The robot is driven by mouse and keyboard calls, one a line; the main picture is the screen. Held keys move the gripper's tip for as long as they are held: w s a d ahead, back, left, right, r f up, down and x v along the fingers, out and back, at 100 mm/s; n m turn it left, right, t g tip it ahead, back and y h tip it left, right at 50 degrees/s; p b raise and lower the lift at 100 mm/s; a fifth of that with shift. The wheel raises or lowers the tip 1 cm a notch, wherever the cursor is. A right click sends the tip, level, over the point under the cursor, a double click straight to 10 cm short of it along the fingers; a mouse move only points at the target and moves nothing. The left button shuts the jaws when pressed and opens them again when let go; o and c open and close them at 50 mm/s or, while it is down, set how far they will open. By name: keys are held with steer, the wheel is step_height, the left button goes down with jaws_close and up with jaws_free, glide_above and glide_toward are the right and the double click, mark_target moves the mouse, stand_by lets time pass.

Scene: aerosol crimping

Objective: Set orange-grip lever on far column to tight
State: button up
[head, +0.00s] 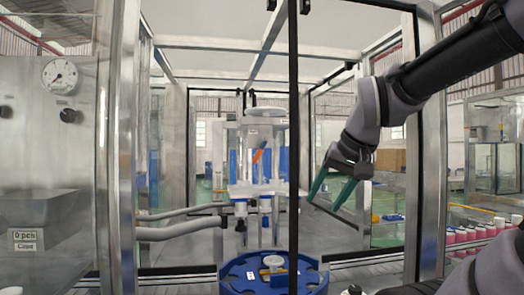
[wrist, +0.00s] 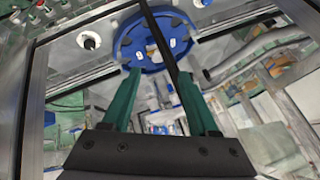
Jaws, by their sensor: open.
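The orange-grip lever (head: 257,156) shows small in the head view, on the column assembly inside the glazed frame, its grip tilted up to the right. Which tightness mark it points at is too small to tell. My gripper (head: 321,204) is to the right of the lever and nearer to me, apart from it. Its two green fingers point down and left, spread and empty. In the wrist view the open fingers (wrist: 158,75) point toward the blue round table; I cannot make out the lever there.
The blue round table (head: 234,282) stands below the column assembly and also shows in the wrist view (wrist: 127,52). A dark upright door edge (head: 293,120) stands between the lever and my gripper in the picture. Grey hoses (head: 180,231) run in from the left. Several pink-bodied cans (head: 470,234) stand at right.

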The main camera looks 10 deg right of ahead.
stand_by(0.3)
steer(key=shift+a+f, duration=0.15)
steer(key=c, duration=0.7)
steer(key=shift+w+a+f+g+y, duration=0.25)
steer(key=shift+a+f+g+y, duration=0.55)
steer(key=shift+a+f+g, duration=0.35)
jaws_close()
steer(key=w+a+f+g+y, duration=0.2)
steer(key=a+g+y, duration=0.1)
steer(key=a+y, duration=0.15)
steer(key=m+t+y, duration=0.7)
steer(key=m+t, duration=0.3)
steer(key=t, duration=0.5)
glide_toward(261, 149)
steer(key=w+f, duration=0.3)
steer(key=w, duration=0.3)
steer(key=shift+h, duration=0.25)
steer(key=shift+a+r, duration=0.4)
steer(key=shift+a, duration=0.3)
steer(key=shift+a+r, duration=0.4)
steer(key=shift+a, duration=0.25)
steer(key=shift+a+r, duration=0.4)
steer(key=shift+a, duration=0.3)
